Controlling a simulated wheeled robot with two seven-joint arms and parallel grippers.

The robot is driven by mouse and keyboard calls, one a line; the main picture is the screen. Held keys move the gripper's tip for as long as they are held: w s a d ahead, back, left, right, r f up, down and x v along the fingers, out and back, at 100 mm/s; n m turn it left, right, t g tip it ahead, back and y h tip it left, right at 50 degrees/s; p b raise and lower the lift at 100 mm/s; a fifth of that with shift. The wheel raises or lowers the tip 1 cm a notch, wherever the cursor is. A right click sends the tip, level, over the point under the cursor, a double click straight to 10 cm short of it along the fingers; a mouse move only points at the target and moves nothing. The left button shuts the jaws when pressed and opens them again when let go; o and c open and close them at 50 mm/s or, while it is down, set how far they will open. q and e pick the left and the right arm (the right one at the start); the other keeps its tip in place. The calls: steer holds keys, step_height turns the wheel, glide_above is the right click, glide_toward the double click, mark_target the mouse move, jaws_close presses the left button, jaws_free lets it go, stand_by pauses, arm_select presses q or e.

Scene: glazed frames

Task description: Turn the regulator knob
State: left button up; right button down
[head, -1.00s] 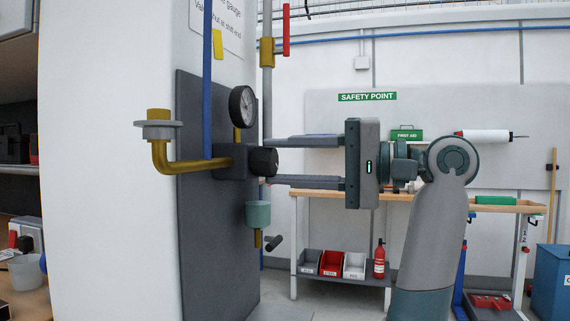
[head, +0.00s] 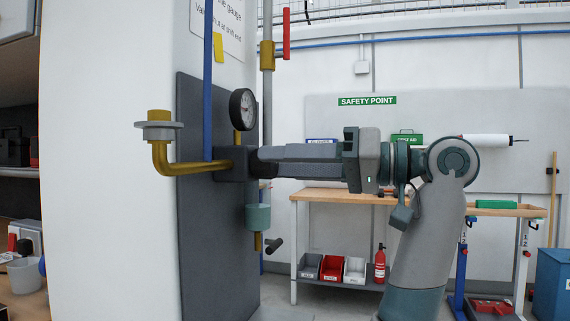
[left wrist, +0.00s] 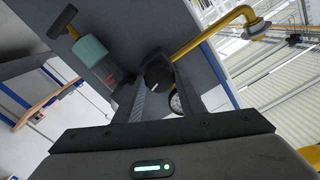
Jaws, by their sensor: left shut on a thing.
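The regulator is a grey block (head: 231,163) on a dark panel, with a round gauge (head: 242,109) above it. Its black knob (left wrist: 157,70) faces my left gripper (head: 262,160) and bears a white mark. In the left wrist view the gripper's two fingers lie on either side of the knob, shut on it. In the head view the fingers hide most of the knob. The gripper is rolled, so its fingers overlap in the head view. My right gripper is not in view.
A yellow pipe (head: 190,167) leaves the regulator to the left, and a blue pipe (head: 207,80) runs upward. A pale green bowl (head: 258,217) hangs below. A wooden-topped bench (head: 330,195) stands behind the arm. A red-handled valve (head: 286,35) is above.

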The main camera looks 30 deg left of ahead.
arm_select(q)
steer(key=shift+n, duration=0.5)
steer(key=o, duration=1)
steer(key=shift+o, duration=0.2)
steer(key=shift+d, duration=0.1)
